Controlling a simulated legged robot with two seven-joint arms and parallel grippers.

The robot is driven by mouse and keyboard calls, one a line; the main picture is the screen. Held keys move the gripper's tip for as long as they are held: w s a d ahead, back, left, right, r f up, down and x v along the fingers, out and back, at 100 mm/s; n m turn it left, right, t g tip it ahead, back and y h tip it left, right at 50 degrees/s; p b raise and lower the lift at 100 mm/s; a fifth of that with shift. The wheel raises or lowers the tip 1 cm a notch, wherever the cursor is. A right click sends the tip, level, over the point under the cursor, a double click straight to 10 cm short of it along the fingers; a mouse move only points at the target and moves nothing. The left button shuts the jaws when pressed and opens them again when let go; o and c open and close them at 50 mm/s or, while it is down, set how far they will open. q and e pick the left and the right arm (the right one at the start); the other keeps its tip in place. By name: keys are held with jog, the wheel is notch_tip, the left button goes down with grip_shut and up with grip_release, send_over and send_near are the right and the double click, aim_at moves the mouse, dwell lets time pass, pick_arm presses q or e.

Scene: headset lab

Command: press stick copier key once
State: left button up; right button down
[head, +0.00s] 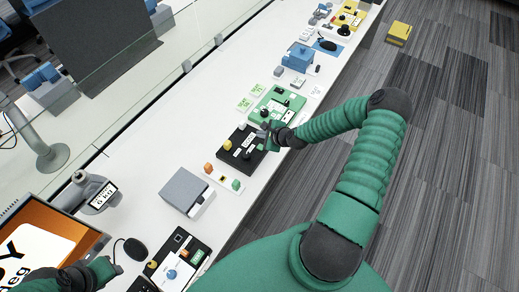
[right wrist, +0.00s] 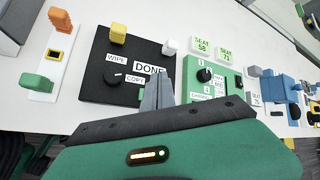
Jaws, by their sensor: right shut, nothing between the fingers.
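The stick copier is a black panel (right wrist: 92,82) with a dark knob (right wrist: 113,75) between labels WIPE and COPY, and a sign reading DONE (right wrist: 149,69). An orange-yellow block (right wrist: 118,33) and a white block (right wrist: 169,46) stand at its far edge. The panel also shows in the head view (head: 236,162). My right gripper (right wrist: 158,92) is shut and empty over the panel's right side, by the green panel.
A green panel (right wrist: 190,85) with a knob lies right of the copier, with SEAT cards behind it. A white strip (right wrist: 72,50) with coloured blocks lies to the left. In the head view, a grey box (head: 186,190) and a screen (head: 45,245) stand nearer.

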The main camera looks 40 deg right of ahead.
aim_at(261, 147)
jog(key=f+b, duration=0.1)
jog(key=f, duration=0.1)
jog(key=f+b, duration=0.1)
jog(key=f, duration=0.1)
jog(key=d+f+b, duration=0.1)
jog(key=f, duration=0.1)
jog(key=shift+w+f+b, duration=0.1)
jog(key=shift+f+b, duration=0.05)
jog(key=shift+b, duration=0.25)
jog(key=shift+d+f, duration=0.1)
jog(key=shift+f, duration=0.3)
jog(key=shift+a+r, duration=0.25)
jog(key=shift+a, duration=0.15)
jog(key=shift+d+f, duration=0.15)
jog(key=shift+d, duration=0.15)
jog(key=shift+a, duration=0.2)
jog(key=shift+d, duration=0.1)
